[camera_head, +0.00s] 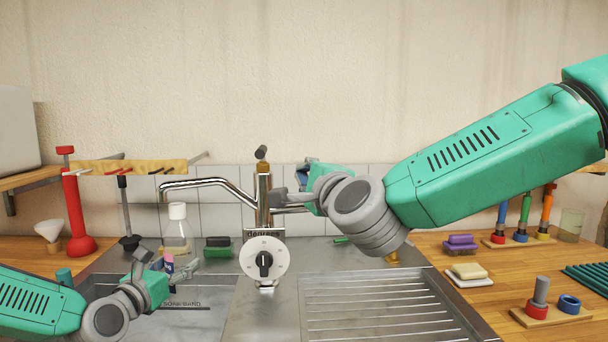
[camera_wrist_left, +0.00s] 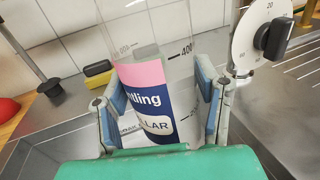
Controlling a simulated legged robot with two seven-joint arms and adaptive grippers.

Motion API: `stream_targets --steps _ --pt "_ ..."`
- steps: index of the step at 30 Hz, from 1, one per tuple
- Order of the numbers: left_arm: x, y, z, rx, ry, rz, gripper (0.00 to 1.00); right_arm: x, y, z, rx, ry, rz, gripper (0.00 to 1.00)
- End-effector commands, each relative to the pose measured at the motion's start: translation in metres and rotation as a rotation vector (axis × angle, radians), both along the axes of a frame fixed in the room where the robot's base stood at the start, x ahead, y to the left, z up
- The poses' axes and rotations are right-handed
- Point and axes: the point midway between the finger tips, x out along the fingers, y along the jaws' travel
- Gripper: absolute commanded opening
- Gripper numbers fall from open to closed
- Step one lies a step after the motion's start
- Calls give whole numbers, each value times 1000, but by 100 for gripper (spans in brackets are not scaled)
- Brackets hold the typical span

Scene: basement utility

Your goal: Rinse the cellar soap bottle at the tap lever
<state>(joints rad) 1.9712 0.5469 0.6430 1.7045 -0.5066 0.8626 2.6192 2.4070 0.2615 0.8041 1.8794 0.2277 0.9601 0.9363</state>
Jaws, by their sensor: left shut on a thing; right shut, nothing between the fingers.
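The soap bottle (camera_head: 177,238) is clear with a white cap and a pink and dark blue label. It is upright over the sink area, its cap slightly below and right of the spout's end. My left gripper (camera_head: 172,270) is shut on it; the left wrist view shows the bottle (camera_wrist_left: 150,95) between blue finger pads. The metal tap (camera_head: 264,200) has a curved spout (camera_head: 205,183) reaching left and a short dark-tipped lever (camera_head: 262,156) on top. My right gripper (camera_head: 288,199) is shut and empty beside the tap column; I cannot tell whether it touches it.
A round white dial (camera_head: 265,259) stands before the tap. A red plunger (camera_head: 75,215) is at left. A ribbed drainboard (camera_head: 380,305) is clear. Soap (camera_head: 469,271) and a peg board (camera_head: 540,310) are at right.

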Motion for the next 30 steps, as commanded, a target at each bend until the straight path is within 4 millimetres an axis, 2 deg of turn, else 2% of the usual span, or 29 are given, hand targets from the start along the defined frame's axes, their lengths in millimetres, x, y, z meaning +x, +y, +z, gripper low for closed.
stream_targets --steps 8,30 --pt "-3 -4 0 0 0 -2 27 0 0 0 0 0 0 0" --pt "-39 -51 0 -2 0 -2 27 1 0 1 0 0 0 0"
